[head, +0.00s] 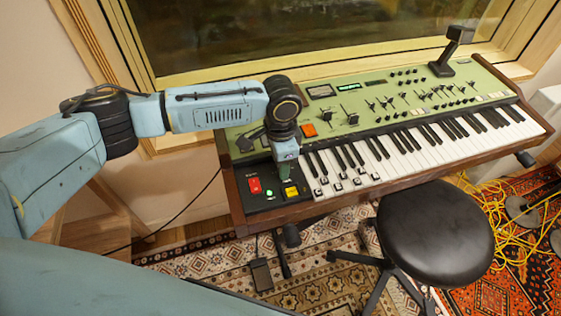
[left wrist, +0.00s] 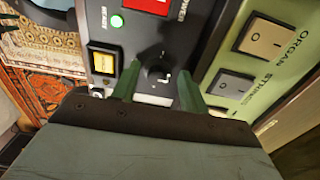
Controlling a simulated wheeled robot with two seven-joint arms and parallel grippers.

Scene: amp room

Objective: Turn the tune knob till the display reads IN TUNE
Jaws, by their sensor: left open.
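The black tune knob (left wrist: 157,75) sits on the dark control panel at the keyboard's left end and shows in the left wrist view. My left gripper (left wrist: 159,80) is open, with one green finger on each side of the knob. I cannot tell whether the fingers touch it. In the head view my left gripper (head: 286,172) points down at this panel and hides the knob. A small lit green display (head: 348,87) is on the green top panel; its text is too small to read. My right gripper is not in view.
A red switch (head: 255,186), a green lamp (head: 269,193) and a yellow button (head: 290,190) are close to the gripper. White-and-black keys (head: 430,145) extend to the right. A black stool (head: 436,230) stands in front. Yellow cables (head: 490,205) lie on the rug.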

